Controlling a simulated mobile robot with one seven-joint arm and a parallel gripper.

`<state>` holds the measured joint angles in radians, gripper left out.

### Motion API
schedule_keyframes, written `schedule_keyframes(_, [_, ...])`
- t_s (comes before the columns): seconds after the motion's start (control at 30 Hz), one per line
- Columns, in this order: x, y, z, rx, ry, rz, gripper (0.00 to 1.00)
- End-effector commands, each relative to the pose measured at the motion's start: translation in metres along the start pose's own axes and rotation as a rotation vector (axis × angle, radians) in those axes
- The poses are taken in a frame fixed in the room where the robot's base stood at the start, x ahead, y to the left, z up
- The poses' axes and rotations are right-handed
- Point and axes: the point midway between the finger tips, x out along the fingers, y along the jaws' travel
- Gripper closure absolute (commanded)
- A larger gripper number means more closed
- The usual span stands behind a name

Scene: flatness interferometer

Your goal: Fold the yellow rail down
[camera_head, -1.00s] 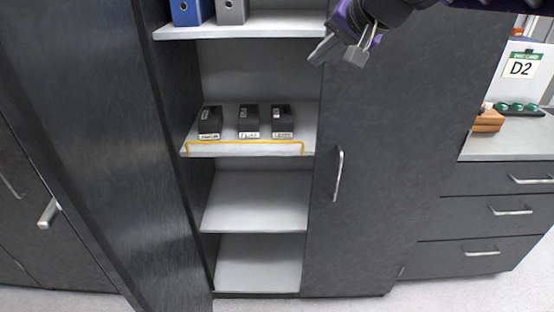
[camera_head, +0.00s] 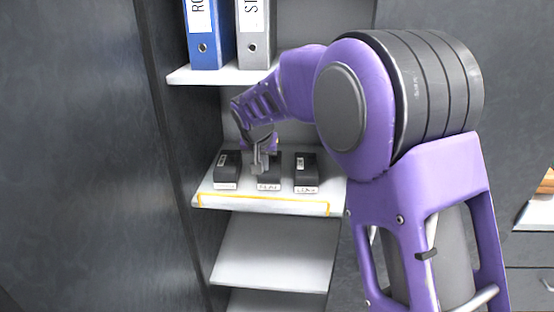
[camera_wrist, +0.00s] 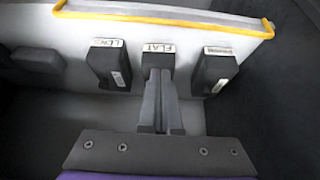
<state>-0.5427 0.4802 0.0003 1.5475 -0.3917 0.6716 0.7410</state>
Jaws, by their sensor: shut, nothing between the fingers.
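In the wrist view the rail (camera_wrist: 165,20) crosses the top. My gripper (camera_head: 258,170) is inside the cabinet, behind the rail, pointing down over the middle black box (camera_head: 270,182). In the wrist view my gripper (camera_wrist: 161,76) is shut and empty, its fingers overlapping the middle box marked FLAT (camera_wrist: 158,60). Whether the fingers touch the box cannot be told. They are apart from the rail.
A left black box (camera_head: 227,168) and a right black box (camera_head: 306,172) flank the middle one. A blue binder (camera_head: 208,40) and a grey binder (camera_head: 252,35) stand on the shelf above. An open cabinet door (camera_head: 90,150) is at left. The lower shelf (camera_head: 270,250) is empty.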

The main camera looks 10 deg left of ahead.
Motion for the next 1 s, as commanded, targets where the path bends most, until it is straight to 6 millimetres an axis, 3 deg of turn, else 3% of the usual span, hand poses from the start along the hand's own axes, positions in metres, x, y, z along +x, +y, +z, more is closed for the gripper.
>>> schedule_keyframes(0.13, [0.006, -0.001, 0.000, -0.001, 0.000, 0.000, 1.00])
schedule_keyframes(0.27, [0.025, 0.000, 0.000, -0.001, -0.003, 0.002, 1.00])
schedule_keyframes(0.63, [0.104, 0.000, 0.000, -0.001, -0.002, 0.001, 1.00])
schedule_keyframes(0.8, [0.091, -0.002, 0.022, -0.004, 0.000, -0.001, 1.00])
schedule_keyframes(1.0, [0.087, -0.001, 0.035, -0.002, 0.000, 0.000, 1.00])
